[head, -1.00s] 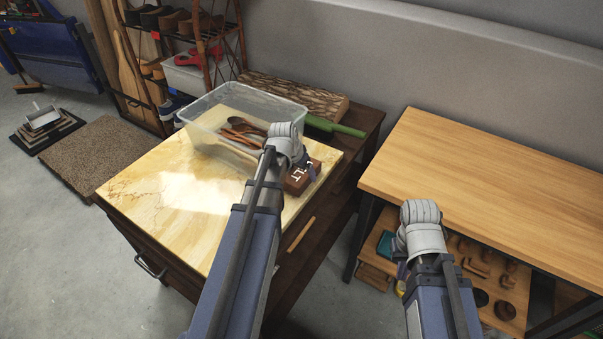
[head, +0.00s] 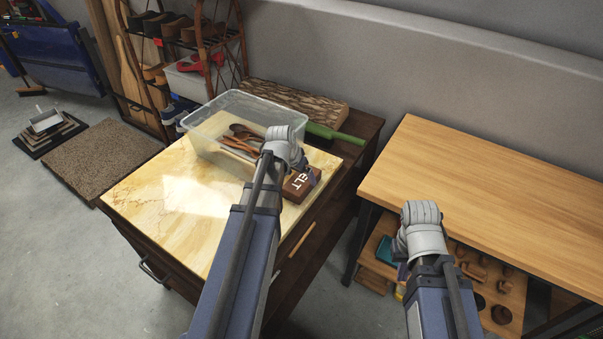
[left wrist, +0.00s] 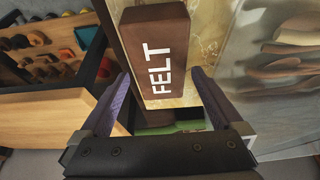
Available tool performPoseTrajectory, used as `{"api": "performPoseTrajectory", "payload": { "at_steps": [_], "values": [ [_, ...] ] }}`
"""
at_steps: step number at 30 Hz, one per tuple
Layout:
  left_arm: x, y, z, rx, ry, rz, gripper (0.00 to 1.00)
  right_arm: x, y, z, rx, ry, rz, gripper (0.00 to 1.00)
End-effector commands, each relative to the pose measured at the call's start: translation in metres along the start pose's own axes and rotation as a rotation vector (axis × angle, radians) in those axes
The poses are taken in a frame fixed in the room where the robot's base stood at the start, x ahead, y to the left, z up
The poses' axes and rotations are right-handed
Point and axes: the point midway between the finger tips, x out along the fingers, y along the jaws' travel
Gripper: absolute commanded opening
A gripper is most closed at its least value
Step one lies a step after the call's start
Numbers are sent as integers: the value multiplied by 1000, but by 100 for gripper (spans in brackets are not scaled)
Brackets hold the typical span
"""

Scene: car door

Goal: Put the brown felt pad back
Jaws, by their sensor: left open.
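The brown felt pad (head: 297,187) is a block with white FELT lettering, near the right edge of the yellow marble top (head: 150,205). In the left wrist view the pad (left wrist: 155,55) lies ahead, between the lines of my open fingers. My left gripper (left wrist: 160,76) is open and empty, with a purple finger on either side of the pad's lettered end. Contact cannot be told. In the head view my left wrist hides part of the pad and most of the gripper. My right gripper (head: 402,270) is mostly hidden behind its own wrist, low beside the wooden table.
A clear plastic bin (head: 205,150) with wooden spoons (head: 240,142) stands behind the pad.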

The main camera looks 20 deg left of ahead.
Motion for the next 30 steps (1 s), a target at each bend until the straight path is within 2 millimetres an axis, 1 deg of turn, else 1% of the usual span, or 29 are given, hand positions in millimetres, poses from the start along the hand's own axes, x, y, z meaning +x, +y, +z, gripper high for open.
{"api": "performPoseTrajectory", "payload": {
  "at_steps": [1, 3, 12, 15, 19, 26, 28, 29, 30],
  "values": [
    [-16, 0, -2, 0, 0, 0, 100, -15, 2, 1, 0, 0, 0, 0],
    [-28, 1, -2, 0, 0, 0, 100, -26, 2, 2, 0, 0, 0, 0],
    [-74, 0, -1, -1, 0, 0, 100, -69, 6, 4, 1, 0, 0, 0],
    [-83, 0, -1, -1, 0, 0, 100, -77, 7, 4, 1, 0, 0, 0],
    [-87, 0, 0, 0, 0, 0, 100, -80, 8, 5, 1, 0, 0, 0],
    [-86, 1, 0, 1, -1, 0, 100, -79, 8, 5, 1, 0, 0, 0],
    [-86, 9, 1, 7, -11, 6, 100, -79, 8, 5, 1, 0, 0, 0],
    [-85, 17, 2, 13, -19, 10, 100, -79, 8, 5, 1, 0, 0, 0],
    [-85, 30, 4, 22, -36, 17, 100, -79, 8, 5, 1, 0, 0, 0]
  ]
}}
